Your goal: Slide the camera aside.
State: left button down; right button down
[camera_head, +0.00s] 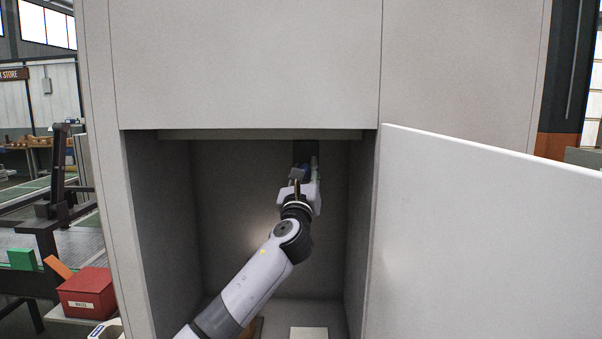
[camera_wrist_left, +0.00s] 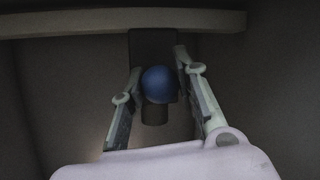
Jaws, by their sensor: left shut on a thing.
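The camera, a dark mount with a rounded blue part (camera_wrist_left: 158,85), shows between my left gripper's fingers in the left wrist view. In the head view its dark upper part (camera_head: 305,151) shows high at the back of an open cabinet compartment. My left gripper (camera_head: 305,168) reaches into the compartment and is shut on the camera, with one finger on each side of the blue part. The gripper hides much of the camera in the head view. My right gripper is in neither view.
The compartment has close side walls (camera_head: 157,220) and a lip (camera_head: 262,134) along its top. A white door (camera_head: 490,240) stands open at the right. A pale flat item (camera_head: 308,333) lies on the compartment floor. A red box (camera_head: 87,292) is outside at the left.

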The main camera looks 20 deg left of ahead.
pick_arm(q)
jog(key=c, duration=1.6)
grip_release()
jog(key=shift+d, duration=0.2)
jog(key=shift+c, duration=0.2)
jog(key=o, duration=0.4)
jog(key=shift+d, duration=0.2)
jog(key=shift+a, duration=0.1)
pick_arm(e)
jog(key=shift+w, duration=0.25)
pick_arm(q)
jog(key=shift+a, duration=0.1)
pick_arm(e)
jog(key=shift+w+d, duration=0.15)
pick_arm(q)
jog(key=v, duration=1.2)
